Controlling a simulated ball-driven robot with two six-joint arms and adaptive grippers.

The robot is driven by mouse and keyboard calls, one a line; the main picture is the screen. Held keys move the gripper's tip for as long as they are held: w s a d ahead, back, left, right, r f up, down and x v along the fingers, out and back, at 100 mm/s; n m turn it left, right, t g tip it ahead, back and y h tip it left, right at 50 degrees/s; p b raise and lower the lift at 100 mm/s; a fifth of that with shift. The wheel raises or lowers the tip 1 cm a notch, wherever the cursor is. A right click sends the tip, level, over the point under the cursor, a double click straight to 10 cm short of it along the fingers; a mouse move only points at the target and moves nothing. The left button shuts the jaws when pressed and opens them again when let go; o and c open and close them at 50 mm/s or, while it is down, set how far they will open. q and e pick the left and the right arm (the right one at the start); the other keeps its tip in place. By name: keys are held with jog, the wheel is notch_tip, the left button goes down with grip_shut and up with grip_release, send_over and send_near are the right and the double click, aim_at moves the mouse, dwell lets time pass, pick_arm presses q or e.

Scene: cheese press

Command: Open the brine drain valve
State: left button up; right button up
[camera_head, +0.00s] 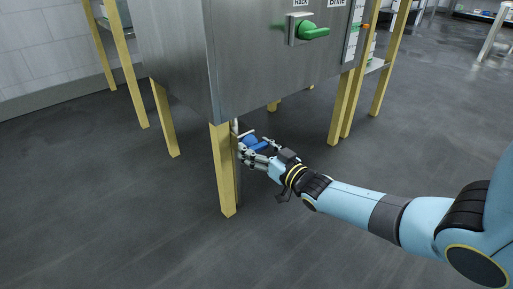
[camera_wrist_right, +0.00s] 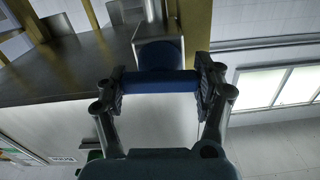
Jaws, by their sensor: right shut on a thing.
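The brine drain valve has a blue handle (camera_head: 255,144) low at the front corner of the steel cabinet, beside a yellow leg. In the right wrist view the blue handle (camera_wrist_right: 160,82) lies crosswise between the two finger pads, with a rounded blue hub behind it. My right gripper (camera_head: 257,148) is shut on this handle; it also shows in the right wrist view (camera_wrist_right: 160,85). The fingers hide part of the handle in the head view. My left gripper is not in view.
The steel cabinet (camera_head: 262,60) stands on yellow legs (camera_head: 226,175). A green handle (camera_head: 314,31) sits on its front face, above my right gripper. Another yellow-legged stand is behind at the right. The dark floor (camera_head: 120,215) in front is clear.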

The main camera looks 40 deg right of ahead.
jog(key=m, duration=0.6)
jog(key=shift+p, duration=0.3)
jog(key=m, duration=0.3)
jog(key=shift+d+m, duration=0.1)
jog(key=shift+m, duration=0.3)
jog(key=m, duration=0.3)
jog(key=shift+f+m, duration=0.1)
jog(key=shift+m, duration=0.2)
jog(key=m, duration=0.2)
jog(key=shift+m+p, duration=0.35)
jog(key=shift+m, duration=0.05)
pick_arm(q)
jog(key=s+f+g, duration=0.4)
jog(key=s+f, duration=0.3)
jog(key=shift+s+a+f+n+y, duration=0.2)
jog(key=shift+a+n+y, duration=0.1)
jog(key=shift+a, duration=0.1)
pick_arm(e)
jog(key=shift+m, duration=0.3)
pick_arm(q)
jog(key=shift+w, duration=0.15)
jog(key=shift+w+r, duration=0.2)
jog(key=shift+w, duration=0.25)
